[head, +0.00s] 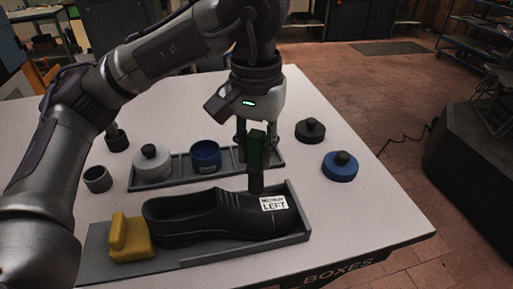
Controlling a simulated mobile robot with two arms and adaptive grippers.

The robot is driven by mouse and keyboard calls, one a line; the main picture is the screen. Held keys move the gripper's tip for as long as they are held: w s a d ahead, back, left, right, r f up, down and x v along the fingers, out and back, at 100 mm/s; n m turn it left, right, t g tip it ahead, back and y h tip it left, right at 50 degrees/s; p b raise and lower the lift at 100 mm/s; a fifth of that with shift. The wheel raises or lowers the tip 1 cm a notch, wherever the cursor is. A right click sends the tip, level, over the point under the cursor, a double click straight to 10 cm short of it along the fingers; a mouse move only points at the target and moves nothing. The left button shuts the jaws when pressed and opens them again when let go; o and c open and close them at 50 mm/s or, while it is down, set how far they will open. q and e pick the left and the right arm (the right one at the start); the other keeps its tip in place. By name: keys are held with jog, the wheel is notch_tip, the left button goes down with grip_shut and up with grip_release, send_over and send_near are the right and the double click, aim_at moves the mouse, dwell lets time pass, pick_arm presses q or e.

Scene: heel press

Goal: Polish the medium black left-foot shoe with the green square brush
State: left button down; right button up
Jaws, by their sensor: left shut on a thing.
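The black shoe (210,221) lies in a grey tray (298,203) near the front of the table, its toe to the right. A white label (273,203) on it reads "MEDIUM LEFT". My left gripper (250,150) points down behind the shoe's toe half and is shut on a dark green brush (257,165), held upright. The brush's lower end is at the shoe's far edge; I cannot tell whether it touches the shoe. My right gripper is not in view.
A yellow block (131,240) sits at the shoe's heel. Behind is a grey rack (180,178) with a white round piece (151,163) and a blue tin (205,156). Black (310,131) and blue (340,168) knobbed round pieces stand right, a grey cup (97,179) left. The table's right front is clear.

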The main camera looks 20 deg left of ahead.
aim_at(256, 133)
pick_arm(q)
jog(key=shift+r+p, duration=2.3)
jog(key=shift+r, duration=0.7)
